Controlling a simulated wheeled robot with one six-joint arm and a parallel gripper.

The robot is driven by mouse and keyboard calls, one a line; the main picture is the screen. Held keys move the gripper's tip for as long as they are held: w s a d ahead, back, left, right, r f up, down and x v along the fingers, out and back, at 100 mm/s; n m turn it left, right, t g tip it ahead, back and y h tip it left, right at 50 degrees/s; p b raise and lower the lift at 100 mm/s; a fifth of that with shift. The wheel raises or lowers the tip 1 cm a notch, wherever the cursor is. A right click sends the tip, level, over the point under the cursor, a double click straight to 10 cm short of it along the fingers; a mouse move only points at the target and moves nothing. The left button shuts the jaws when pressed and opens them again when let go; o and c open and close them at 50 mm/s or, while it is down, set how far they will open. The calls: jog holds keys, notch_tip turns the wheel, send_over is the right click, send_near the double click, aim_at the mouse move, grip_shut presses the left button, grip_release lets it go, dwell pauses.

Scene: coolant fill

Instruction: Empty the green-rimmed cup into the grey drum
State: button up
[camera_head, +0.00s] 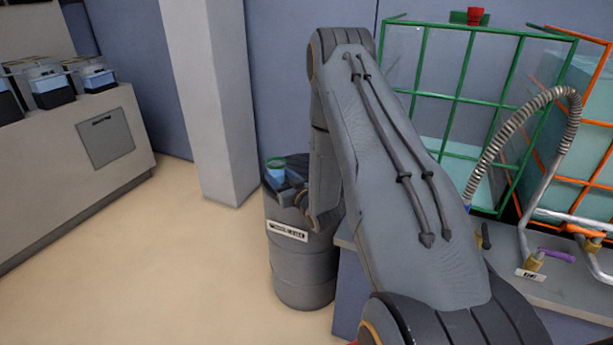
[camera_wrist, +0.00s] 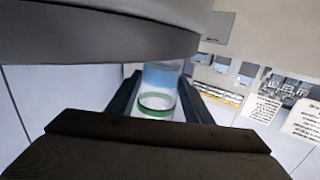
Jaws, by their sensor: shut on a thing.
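The green-rimmed cup (camera_head: 275,170) is clear with blue liquid in its lower part, and it looks upright above the drum in the head view. It also shows in the wrist view (camera_wrist: 158,103), between the two dark fingers. My gripper (camera_head: 286,182) is shut on the cup; its fingers (camera_wrist: 160,100) lie on either side of it. The grey drum (camera_head: 302,270) stands on the floor below, with a white label on its side. My arm and gripper hide much of the drum's top, so its opening cannot be seen.
A pale pillar (camera_head: 208,100) stands behind and left of the drum. A bench (camera_head: 535,290) is to the right, with a green-framed tank (camera_head: 455,95), a ribbed hose (camera_head: 510,130) and a purple-handled valve (camera_head: 557,255). A counter (camera_head: 70,150) with containers is at left. The floor between is clear.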

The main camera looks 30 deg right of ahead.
jog(key=shift+d+r, duration=0.1)
jog(key=shift+w+d+r+m+y+p, duration=0.1)
jog(key=shift+d+r+m, duration=0.1)
jog(key=shift+d+m, duration=0.3)
jog(key=shift+s+d+r+m+y+p, duration=0.1)
jog(key=shift+d+r+m, duration=0.15)
jog(key=shift+m, duration=0.45)
jog(key=shift+w+d+r+m+y+p, duration=0.1)
jog(key=shift+d+r+m, duration=0.15)
jog(key=shift+m, duration=0.35)
jog(key=shift+d+f+m+b, duration=0.4)
jog(key=shift+d+f+m, duration=0.2)
jog(key=shift+m, duration=0.3)
jog(key=shift+w+d+r+m, duration=0.1)
jog(key=shift+d+r+m, duration=0.15)
jog(key=shift+r+m, duration=0.05)
jog(key=shift+d+r+m, duration=0.25)
jog(key=shift+d+m, duration=0.1)
jog(key=shift+m, duration=0.15)
jog(key=shift+w+d+r+m+y+p, duration=0.15)
jog(key=shift+r+m+p, duration=0.2)
jog(key=shift+m, duration=0.4)
jog(key=shift+s+a+r+m+y+p, duration=0.1)
jog(key=shift+r+m+y+p, duration=0.1)
jog(key=shift+r+m, duration=0.4)
jog(key=shift+d+f+m+b, duration=0.1)
jog(key=shift+f+m+b, duration=0.2)
jog(key=shift+f+m, duration=0.45)
